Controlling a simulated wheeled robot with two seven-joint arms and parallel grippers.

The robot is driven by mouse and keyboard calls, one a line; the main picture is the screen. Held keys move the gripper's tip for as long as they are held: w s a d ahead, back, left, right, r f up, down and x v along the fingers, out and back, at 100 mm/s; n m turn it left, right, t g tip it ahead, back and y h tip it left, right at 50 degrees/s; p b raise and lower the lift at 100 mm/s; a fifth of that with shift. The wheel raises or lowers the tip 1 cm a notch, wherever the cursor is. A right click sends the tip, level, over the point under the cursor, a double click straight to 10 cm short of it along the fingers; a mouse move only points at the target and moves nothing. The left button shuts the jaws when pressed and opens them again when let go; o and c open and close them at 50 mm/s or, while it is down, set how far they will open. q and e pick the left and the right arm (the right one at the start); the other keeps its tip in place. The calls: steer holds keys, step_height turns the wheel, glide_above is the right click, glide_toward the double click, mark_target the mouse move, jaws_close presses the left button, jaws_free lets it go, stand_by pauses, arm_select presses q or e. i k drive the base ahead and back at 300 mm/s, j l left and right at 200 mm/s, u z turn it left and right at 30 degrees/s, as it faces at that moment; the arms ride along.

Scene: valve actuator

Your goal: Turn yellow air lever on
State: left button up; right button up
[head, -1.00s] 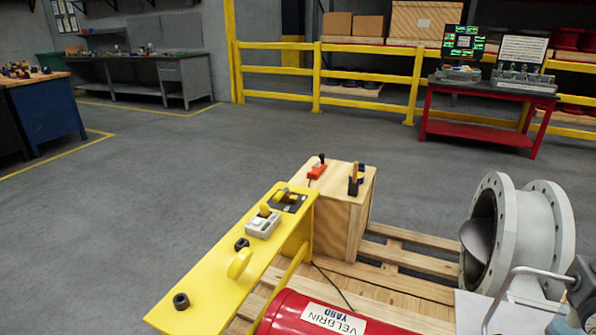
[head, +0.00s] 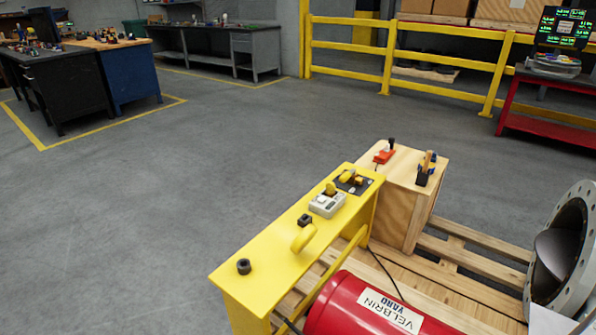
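A yellow stand (head: 270,245) with a flat top is in the lower middle of the head view. At its far end is a dark plate with a yellow lever (head: 347,176) on it. Just nearer is a light grey box (head: 327,205) with a yellow part (head: 330,188) on top. A yellow ring-like piece (head: 303,238) and small black knobs sit further along the top. I cannot tell for certain which yellow part is the air lever or how it is set. Neither of my grippers is in view.
A wooden box (head: 403,205) with a red-orange tool (head: 384,155) stands on a pallet (head: 450,275) beside the stand. A red cylinder (head: 345,300) lies in front. A flanged valve body (head: 565,250) is at right. The floor to the left is clear.

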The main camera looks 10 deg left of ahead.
mark_target(346, 176)
steer(key=j+u, duration=0.4)
steer(key=i+j+u, duration=0.1)
steer(key=j+u, duration=0.2)
steer(key=u, duration=0.15)
steer(key=i+j+u, duration=0.15)
steer(key=j+u, duration=0.25)
steer(key=i+j+u, duration=0.25)
steer(key=i+u, duration=0.65)
steer(key=i+z, duration=0.45)
steer(key=i+j+z, duration=0.2)
steer(key=i+z, duration=0.25)
steer(key=i+j+z, duration=0.4)
steer(key=i, duration=0.15)
steer(key=i+l+z, duration=0.5)
steer(key=i+z, duration=0.15)
steer(key=z, duration=0.15)
steer(key=i+z, duration=1.3)
steer(key=i+j+z, duration=0.1)
steer(key=i+z, duration=0.15)
steer(key=z, duration=0.25)
steer(key=i+j+z, duration=0.25)
steer(key=z, duration=0.2)
steer(key=i+j+z, duration=0.1)
steer(key=i+z, duration=0.15)
steer(key=i+j+z, duration=0.25)
steer(key=k+l, duration=0.05)
steer(key=l, duration=0.05)
